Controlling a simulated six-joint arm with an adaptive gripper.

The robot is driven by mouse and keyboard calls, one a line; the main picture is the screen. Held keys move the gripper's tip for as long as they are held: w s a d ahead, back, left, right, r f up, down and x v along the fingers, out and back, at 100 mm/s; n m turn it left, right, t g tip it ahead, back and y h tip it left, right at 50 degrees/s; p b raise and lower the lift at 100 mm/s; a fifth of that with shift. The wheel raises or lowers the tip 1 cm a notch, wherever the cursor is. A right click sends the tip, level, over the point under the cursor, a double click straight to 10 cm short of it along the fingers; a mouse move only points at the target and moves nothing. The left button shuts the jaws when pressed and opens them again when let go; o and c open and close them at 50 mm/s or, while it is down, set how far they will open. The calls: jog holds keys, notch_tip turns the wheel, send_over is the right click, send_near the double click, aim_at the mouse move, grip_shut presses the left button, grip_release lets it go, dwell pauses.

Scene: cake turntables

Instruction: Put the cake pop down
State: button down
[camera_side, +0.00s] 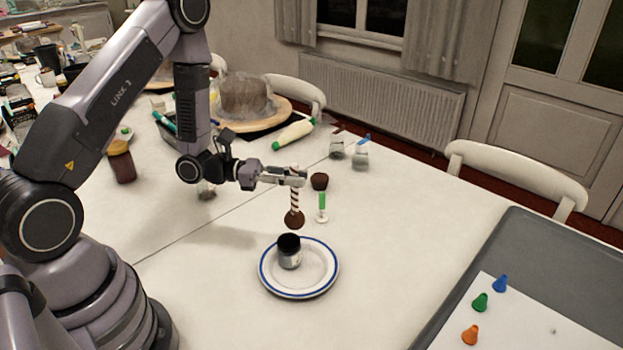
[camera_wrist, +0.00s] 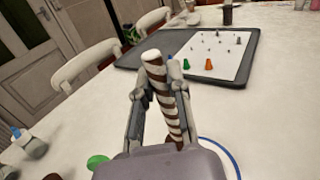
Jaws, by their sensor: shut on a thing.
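The cake pop (camera_side: 294,215) has a round brown head at the bottom and a brown-and-white striped stick. My gripper (camera_side: 301,178) is shut on the stick and holds the pop head-down above the table. In the side view the head hangs just behind the plate, apart from the table as far as I can see. In the wrist view the striped stick (camera_wrist: 163,95) stands between the two fingers of my gripper (camera_wrist: 158,92); the head is hidden there.
A grey tray (camera_side: 520,240) with coloured nozzles is at the right. The table's front middle is clear.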

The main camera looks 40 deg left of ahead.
jog(key=w+d+f+t, duration=0.1)
jog(key=w+d+f, duration=0.2)
jog(key=w+d, duration=0.65)
jog(key=w+d+f, duration=0.1)
jog(key=w+f, duration=0.5)
jog(key=f, duration=0.3)
jog(key=shift+f, duration=0.35)
jog(key=shift+w+f, duration=0.1)
jog(key=c, duration=1.1)
grip_release()
